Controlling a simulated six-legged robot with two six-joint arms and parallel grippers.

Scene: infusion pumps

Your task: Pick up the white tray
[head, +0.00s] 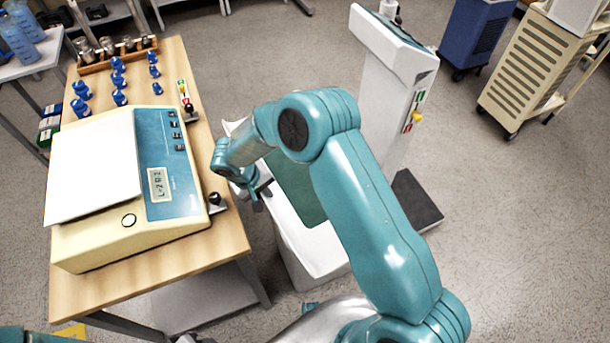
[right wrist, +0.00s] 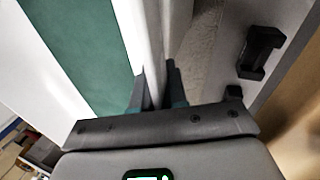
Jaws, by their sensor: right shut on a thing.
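The white tray (head: 290,222), with a green inner surface, is beside the wooden table in the head view, partly hidden behind my right arm. My right gripper (head: 258,192) is at its left edge, close to the table. In the right wrist view, the fingers of the right gripper (right wrist: 158,92) sit on either side of the tray's white rim (right wrist: 150,42) and are shut on it. The green surface lies to the left of the rim there. My left gripper is not in view.
The wooden table (head: 165,278) holds a cream device (head: 95,245) with a white plate (head: 90,170), several blue-capped items and a rack at the back. A white column unit (head: 380,100) stands behind my arm. A blue cabinet (head: 475,38) and cream cart (head: 530,70) stand farther right.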

